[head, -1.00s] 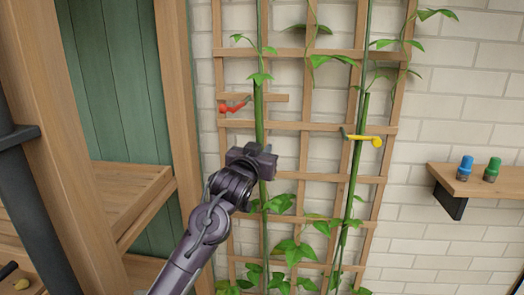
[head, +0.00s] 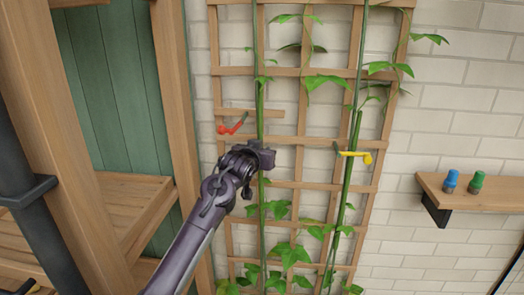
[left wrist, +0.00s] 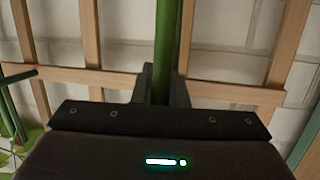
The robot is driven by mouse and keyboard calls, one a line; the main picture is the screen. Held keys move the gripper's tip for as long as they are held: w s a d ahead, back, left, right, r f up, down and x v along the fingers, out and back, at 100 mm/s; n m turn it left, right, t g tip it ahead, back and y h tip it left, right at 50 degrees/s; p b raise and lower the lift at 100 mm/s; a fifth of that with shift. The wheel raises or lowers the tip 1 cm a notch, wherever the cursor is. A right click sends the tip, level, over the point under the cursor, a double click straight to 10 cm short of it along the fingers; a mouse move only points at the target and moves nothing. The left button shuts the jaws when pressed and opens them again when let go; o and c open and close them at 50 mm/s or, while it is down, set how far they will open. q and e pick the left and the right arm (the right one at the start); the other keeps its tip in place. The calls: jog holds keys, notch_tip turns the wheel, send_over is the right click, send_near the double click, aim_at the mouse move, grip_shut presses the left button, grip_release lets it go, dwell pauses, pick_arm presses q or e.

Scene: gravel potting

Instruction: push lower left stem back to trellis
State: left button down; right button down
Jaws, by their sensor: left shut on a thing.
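The wooden trellis (head: 301,71) stands against the white brick wall. The left green stem (head: 261,101) runs up its left part. My left gripper (head: 263,158) is at this stem below the short slat and hides part of it. In the left wrist view, the stem (left wrist: 167,45) runs down between the fingers (left wrist: 161,86), which are shut on it. Slats show just behind; I cannot tell whether the stem touches them. A red clip (head: 232,127) sits left of the stem, not around it. My right gripper is not in view.
A yellow clip (head: 356,155) sits at the right stem (head: 349,185). Leaves (head: 290,253) hang low on the trellis. A wall shelf (head: 455,195) at right holds a blue bottle (head: 450,181) and a green bottle (head: 477,182). A wooden cabinet (head: 180,130) stands close at left.

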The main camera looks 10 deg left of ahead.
pick_arm(q)
jog(key=c, duration=1.4)
grip_release()
jog(key=shift+c, duration=0.2)
jog(key=shift+s, duration=0.1)
jog(key=shift+s+a, duration=0.1)
jog(key=shift+s, duration=0.15)
jog(key=b+v, duration=0.2)
jog(key=v, duration=0.5)
jog(key=shift+r, duration=0.15)
